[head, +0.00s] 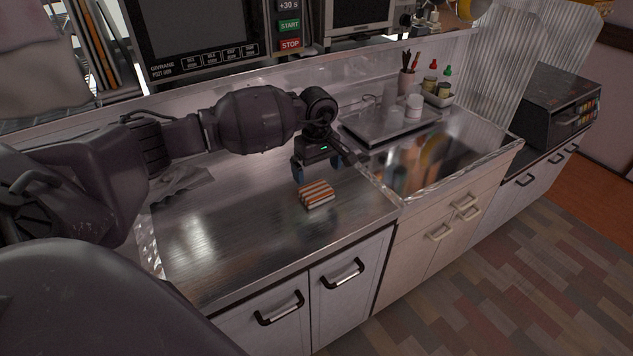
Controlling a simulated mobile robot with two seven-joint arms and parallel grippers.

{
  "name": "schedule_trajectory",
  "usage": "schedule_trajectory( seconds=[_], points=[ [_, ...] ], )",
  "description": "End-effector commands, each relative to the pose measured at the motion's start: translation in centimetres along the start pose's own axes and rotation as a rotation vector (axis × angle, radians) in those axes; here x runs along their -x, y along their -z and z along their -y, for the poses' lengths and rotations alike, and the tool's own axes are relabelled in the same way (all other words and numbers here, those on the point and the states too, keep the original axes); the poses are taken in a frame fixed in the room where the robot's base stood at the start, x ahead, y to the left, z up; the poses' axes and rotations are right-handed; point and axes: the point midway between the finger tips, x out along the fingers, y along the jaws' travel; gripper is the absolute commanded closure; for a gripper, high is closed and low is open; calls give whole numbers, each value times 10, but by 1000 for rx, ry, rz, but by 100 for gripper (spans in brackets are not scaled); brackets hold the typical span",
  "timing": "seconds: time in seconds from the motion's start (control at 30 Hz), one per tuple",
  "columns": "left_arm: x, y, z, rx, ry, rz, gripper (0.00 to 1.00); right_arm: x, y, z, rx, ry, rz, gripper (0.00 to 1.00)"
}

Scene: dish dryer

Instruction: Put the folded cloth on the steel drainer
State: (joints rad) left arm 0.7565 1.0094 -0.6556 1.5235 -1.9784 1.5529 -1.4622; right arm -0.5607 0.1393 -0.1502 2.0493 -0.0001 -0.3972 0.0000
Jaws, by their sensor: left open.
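The folded cloth (317,195), striped orange and white, lies on the bare steel counter (225,240) near its front edge. My left gripper (323,168) is above and just behind the cloth. Its fingers are spread and empty, one showing a blue pad. A flat steel drainer (378,134) lies on the steel top to the right of the gripper, toward the back. A white cup-like item (413,105) stands on or beside its right part. My right gripper is not in view.
A utensil holder (405,84) and small jars (438,91) stand at the back right. A crumpled grey cloth-like item (182,181) lies at the left. The counter around the striped cloth is clear.

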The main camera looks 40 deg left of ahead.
Motion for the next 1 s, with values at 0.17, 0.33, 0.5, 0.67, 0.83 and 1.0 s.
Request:
schedule_trajectory(
  seconds=[0.17, 0.33, 0.5, 0.67, 0.83, 1.0],
  points=[
    [31, 0, 0, -1, -2, -2, 0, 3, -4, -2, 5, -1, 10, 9],
    [46, 0, 0, -1, -1, -1, 0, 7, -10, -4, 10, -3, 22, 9],
    [50, 0, 0, 0, 0, 1, 0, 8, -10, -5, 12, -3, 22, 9],
    [50, 0, 0, 0, 1, 1, 0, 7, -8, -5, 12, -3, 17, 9],
    [50, 0, 0, -1, 0, 1, 0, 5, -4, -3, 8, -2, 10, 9],
    [50, 0, 0, -1, 0, 1, 0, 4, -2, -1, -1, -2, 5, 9]
  ],
)
